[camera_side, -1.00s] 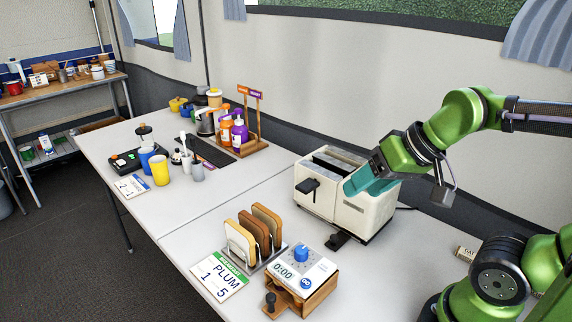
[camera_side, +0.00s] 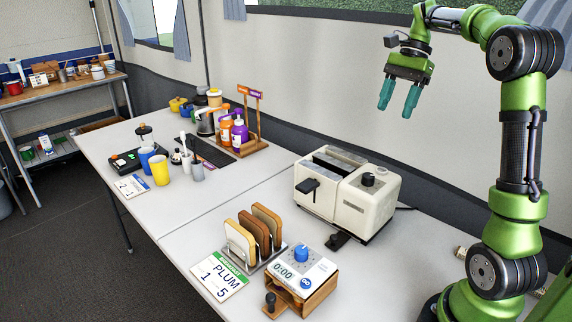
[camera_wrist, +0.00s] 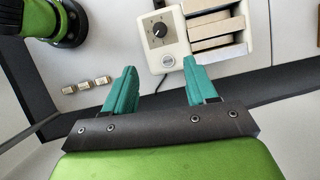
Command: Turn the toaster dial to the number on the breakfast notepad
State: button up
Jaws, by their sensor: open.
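The cream toaster (camera_side: 345,198) stands on the table with its black dial (camera_side: 368,179) on top at the right end. The dial also shows in the wrist view (camera_wrist: 159,29), with a pale pointer mark; the scale around it is too small to read. The breakfast notepad (camera_side: 220,277) lies at the table's front, with a green header, the word PLUM and the figures 1 and 5. My gripper (camera_side: 398,98) is open and empty, high above and to the right of the toaster, fingers pointing down. In the wrist view my teal fingers (camera_wrist: 160,90) are spread apart.
A toast rack (camera_side: 253,236) and a timer with a blue knob (camera_side: 302,252) stand in front of the toaster. Bottles in a wooden caddy (camera_side: 240,135), cups (camera_side: 160,170) and a second card (camera_side: 131,186) are farther left.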

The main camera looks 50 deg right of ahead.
aim_at(369, 175)
jog(key=x, duration=1.7)
jog(key=shift+a+r, duration=0.1)
jog(key=shift+r, duration=0.05)
jog(key=c, duration=1)
jog(key=shift+c, duration=0.2)
jog(key=shift+n, duration=0.4)
jog(key=n+g, duration=0.1)
jog(key=n, duration=0.3)
jog(key=shift+w+g, duration=0.15)
jog(key=shift+g, duration=0.25)
jog(key=n, duration=0.2)
jog(key=n+g+h, duration=0.1)
jog(key=n, duration=0.1)
jog(key=shift+n+g, duration=0.3)
jog(key=shift+n, duration=0.1)
jog(key=shift+w+n, duration=0.1)
jog(key=shift+n, duration=0.2)
